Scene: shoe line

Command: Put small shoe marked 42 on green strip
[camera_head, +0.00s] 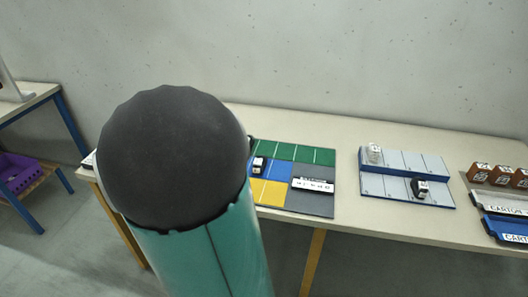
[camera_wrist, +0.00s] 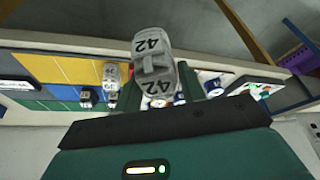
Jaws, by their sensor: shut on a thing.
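My gripper (camera_wrist: 160,90) is shut on a small grey shoe marked 42 (camera_wrist: 152,54) in the wrist view. The shoe is held up close to the camera, with 42 showing on two of its faces. The green strip (camera_wrist: 45,105) lies at the lower left of the wrist view, on the colored board, apart from the held shoe. In the head view the green strip (camera_head: 300,153) runs along the back of the board. My arm hides the board's left part, and my gripper and the held shoe, in the head view.
The board also has a blue strip (camera_wrist: 62,91) and a yellow strip (camera_wrist: 50,68). A pale shoe (camera_wrist: 111,74) and a black shoe (camera_wrist: 87,97) stand on it. A grey rack (camera_head: 405,163) with two shoes and brown numbered boxes (camera_head: 503,174) stand farther right on the table.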

